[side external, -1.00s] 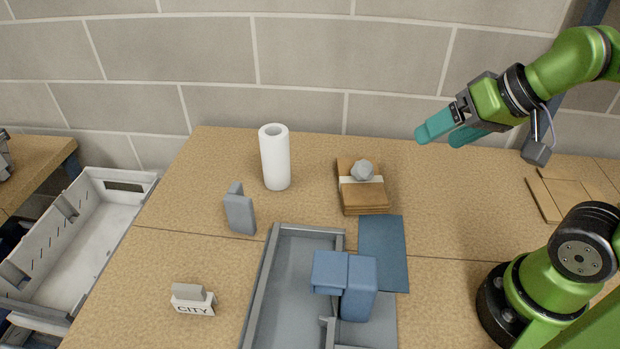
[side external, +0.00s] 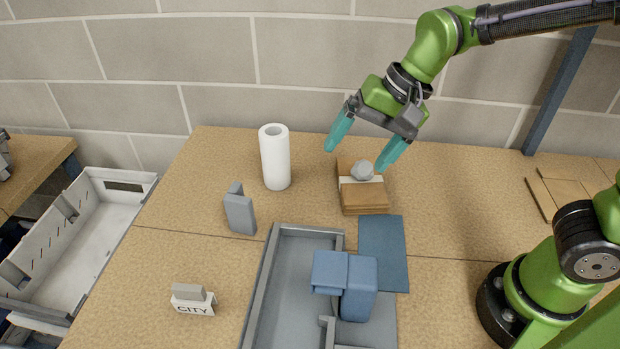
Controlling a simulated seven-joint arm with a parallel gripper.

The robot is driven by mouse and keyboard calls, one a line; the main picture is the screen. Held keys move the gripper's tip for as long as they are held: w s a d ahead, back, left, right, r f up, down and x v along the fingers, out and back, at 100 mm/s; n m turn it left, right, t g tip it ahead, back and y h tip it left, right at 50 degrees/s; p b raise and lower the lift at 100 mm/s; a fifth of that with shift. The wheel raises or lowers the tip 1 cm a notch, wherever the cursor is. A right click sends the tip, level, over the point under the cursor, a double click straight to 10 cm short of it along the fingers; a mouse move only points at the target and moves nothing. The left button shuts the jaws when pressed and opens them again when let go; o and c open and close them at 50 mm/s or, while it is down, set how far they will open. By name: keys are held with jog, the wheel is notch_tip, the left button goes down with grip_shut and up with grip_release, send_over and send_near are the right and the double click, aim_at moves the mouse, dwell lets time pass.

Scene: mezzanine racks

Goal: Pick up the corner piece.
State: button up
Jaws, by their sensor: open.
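My gripper (side external: 360,150) is open and empty. Its teal fingers point down and are spread above the brown cardboard stack, one on each side of a small grey faceted lump (side external: 362,169) in the picture. I cannot tell how high the fingertips are. The lump lies on the stack's white band. A grey angled piece (side external: 240,213) stands upright on the table at left, apart from the gripper. A blue angular piece (side external: 345,278) sits at the right part of the grey tray. I cannot tell for sure which of these is the corner piece.
The cardboard stack (side external: 365,202) lies behind a dark blue mat (side external: 392,250) and the grey tray (side external: 293,231). A white roll (side external: 275,160) stands left of the stack. A CITY sign (side external: 193,305) is front left. Thin brown sheets (side external: 560,192) lie at right. Table between is clear.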

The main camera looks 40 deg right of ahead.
aim_at(237, 203)
jog(key=w+a+f+m+h, duration=0.1)
jog(key=w+a+m, duration=0.5)
jog(key=m, duration=0.4)
jog(key=w+a+f+m, duration=0.1)
jog(key=w+a+m, duration=0.5)
jog(key=m, duration=0.5)
jog(key=x, duration=1.1)
jog(key=w+d+x, duration=0.1)
jog(key=x, duration=0.5)
jog(key=c, duration=1)
